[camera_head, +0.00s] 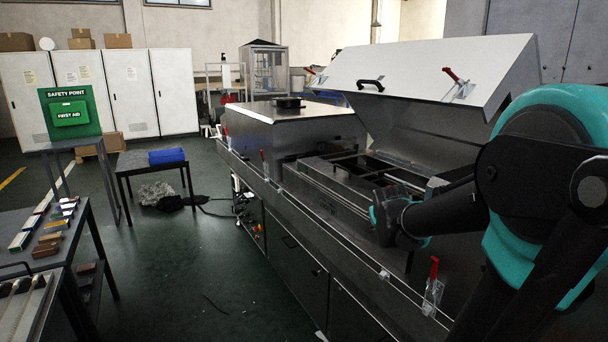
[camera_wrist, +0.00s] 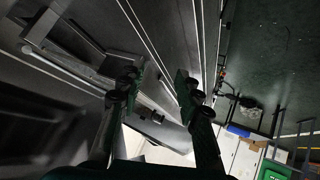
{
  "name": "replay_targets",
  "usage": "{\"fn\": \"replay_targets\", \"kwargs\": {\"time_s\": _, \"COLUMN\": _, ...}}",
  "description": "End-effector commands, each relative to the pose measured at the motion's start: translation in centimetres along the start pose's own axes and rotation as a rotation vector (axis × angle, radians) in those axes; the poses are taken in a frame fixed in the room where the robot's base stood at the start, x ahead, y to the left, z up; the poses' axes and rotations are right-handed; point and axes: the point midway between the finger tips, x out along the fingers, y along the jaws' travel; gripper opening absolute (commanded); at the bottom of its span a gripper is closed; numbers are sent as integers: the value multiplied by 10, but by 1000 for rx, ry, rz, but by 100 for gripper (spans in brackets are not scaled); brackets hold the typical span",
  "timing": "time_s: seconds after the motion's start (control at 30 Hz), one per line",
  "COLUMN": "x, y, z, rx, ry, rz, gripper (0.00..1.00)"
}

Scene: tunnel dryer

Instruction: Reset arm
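My arm reaches in from the right in the head view, and its wrist end hangs over the open section of the tunnel dryer (camera_head: 330,215). My gripper (camera_wrist: 156,80) shows in the wrist view with its two dark fingers spread apart and nothing between them. In the head view the fingers are mostly hidden or cannot be told from the dark machine. The dryer's white lid (camera_head: 425,75) is raised and tilted. The dryer's metal top and rails (camera_wrist: 165,45) lie beyond the fingers in the wrist view.
Red-handled clamps (camera_head: 433,285) stand along the dryer's edge. A table with small coloured blocks (camera_head: 50,240) is at left. A small table (camera_head: 150,165) with a blue bin (camera_head: 167,156) stands farther back. The dark green floor (camera_head: 190,265) between is mostly clear.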

Motion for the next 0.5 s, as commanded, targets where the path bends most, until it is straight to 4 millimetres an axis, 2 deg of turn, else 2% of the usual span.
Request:
{"fn": "replay_targets", "kwargs": {"time_s": 0.03, "x": -7, "y": -17, "z": 30, "rx": 44, "ry": -43, "rz": -43, "gripper": 34}}
{"fn": "replay_targets", "kwargs": {"time_s": 0.2, "x": -35, "y": -76, "z": 126, "rx": 188, "ry": -203, "rz": -197, "gripper": 34}}
{"fn": "replay_targets", "kwargs": {"time_s": 0.3, "x": -51, "y": -85, "z": 182, "rx": 186, "ry": -303, "rz": -210, "gripper": 34}}
{"fn": "replay_targets", "kwargs": {"time_s": 0.4, "x": -64, "y": -91, "z": 223, "rx": 178, "ry": -381, "rz": -217, "gripper": 34}}
{"fn": "replay_targets", "kwargs": {"time_s": 0.5, "x": -74, "y": -95, "z": 249, "rx": 173, "ry": -429, "rz": -221, "gripper": 34}}
